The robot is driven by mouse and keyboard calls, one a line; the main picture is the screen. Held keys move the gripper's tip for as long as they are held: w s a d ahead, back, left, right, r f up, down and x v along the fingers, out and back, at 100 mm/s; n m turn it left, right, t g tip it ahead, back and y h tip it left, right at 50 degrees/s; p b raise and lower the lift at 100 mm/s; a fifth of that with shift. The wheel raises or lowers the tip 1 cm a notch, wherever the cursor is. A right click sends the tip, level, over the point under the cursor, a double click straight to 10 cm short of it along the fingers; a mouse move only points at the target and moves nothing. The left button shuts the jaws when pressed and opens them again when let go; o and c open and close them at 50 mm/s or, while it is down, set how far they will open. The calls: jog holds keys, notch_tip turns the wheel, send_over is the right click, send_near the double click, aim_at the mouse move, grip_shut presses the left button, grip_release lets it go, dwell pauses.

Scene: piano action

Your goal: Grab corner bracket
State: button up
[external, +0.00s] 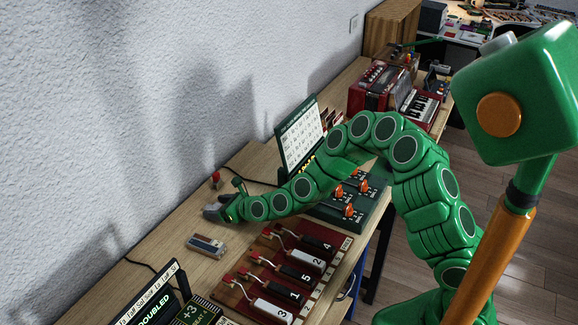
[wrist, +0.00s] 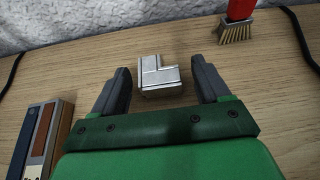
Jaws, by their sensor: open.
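The corner bracket (wrist: 157,76) is a small silver L-shaped metal piece lying on the wooden table. In the wrist view it sits just ahead of the space between my fingertips, with its near part level with them. My gripper (wrist: 161,78) has two dark fingers spread apart, one on each side of the bracket, and neither appears to touch it. In the external view my gripper (external: 213,211) is low over the table near the wall.
A box with grey and brown parts (external: 206,245) lies beside my gripper. A board with numbered keys (external: 285,275) stands nearer the front. The wall (wrist: 120,20) is close behind.

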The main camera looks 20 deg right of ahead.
jog(key=c, duration=1.1)
